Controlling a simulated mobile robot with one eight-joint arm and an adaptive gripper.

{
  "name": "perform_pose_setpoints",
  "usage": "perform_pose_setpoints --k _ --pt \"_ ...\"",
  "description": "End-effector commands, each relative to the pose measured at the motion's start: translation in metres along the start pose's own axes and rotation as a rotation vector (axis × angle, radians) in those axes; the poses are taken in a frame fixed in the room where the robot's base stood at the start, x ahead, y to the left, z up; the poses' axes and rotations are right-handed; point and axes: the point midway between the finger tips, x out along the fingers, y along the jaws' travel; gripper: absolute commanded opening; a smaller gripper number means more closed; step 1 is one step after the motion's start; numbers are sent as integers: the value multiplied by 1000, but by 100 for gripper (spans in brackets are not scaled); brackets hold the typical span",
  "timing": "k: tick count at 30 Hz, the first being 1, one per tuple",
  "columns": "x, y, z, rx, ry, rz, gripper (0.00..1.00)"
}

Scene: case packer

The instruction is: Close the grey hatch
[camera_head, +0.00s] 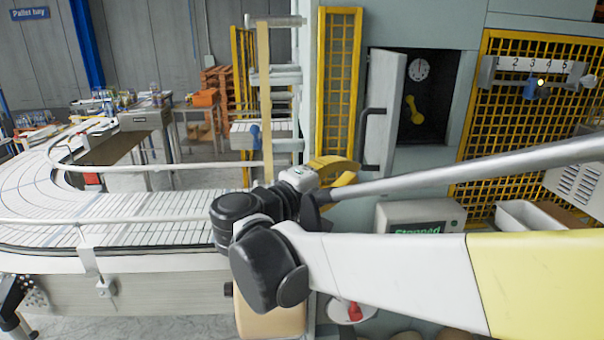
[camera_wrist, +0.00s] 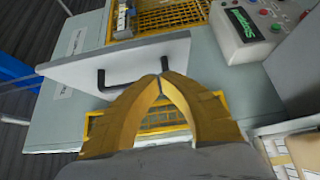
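The grey hatch (camera_head: 391,105) stands swung open on the left of its dark opening (camera_head: 430,95), with a black bar handle (camera_head: 366,135) on its face. In the wrist view the hatch (camera_wrist: 150,62) spans the upper middle, and its handle (camera_wrist: 112,86) runs partly behind my fingers. My gripper (camera_head: 350,168) has yellow curved fingers, just left of and below the handle in the head view. In the wrist view the tips of my gripper (camera_wrist: 162,77) meet with nothing visible between them. Whether they touch the handle or hatch is unclear.
Inside the opening are a round gauge (camera_head: 419,69) and a yellow lever (camera_head: 413,109). A panel reading "Stopped" (camera_head: 420,216) stands below right. A yellow mesh guard (camera_head: 338,90) is left of the hatch. A conveyor (camera_head: 140,205) fills the left side.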

Motion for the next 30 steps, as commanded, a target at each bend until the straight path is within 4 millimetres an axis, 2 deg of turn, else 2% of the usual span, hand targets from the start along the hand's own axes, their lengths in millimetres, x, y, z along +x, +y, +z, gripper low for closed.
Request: perform_pose_setpoints --k 3,9,23,30 --pt "15 2 14 0 -3 0 0" --pt "27 0 27 0 -2 -1 0" --pt "29 0 29 0 2 -1 0" --pt "38 0 40 0 47 -1 0"
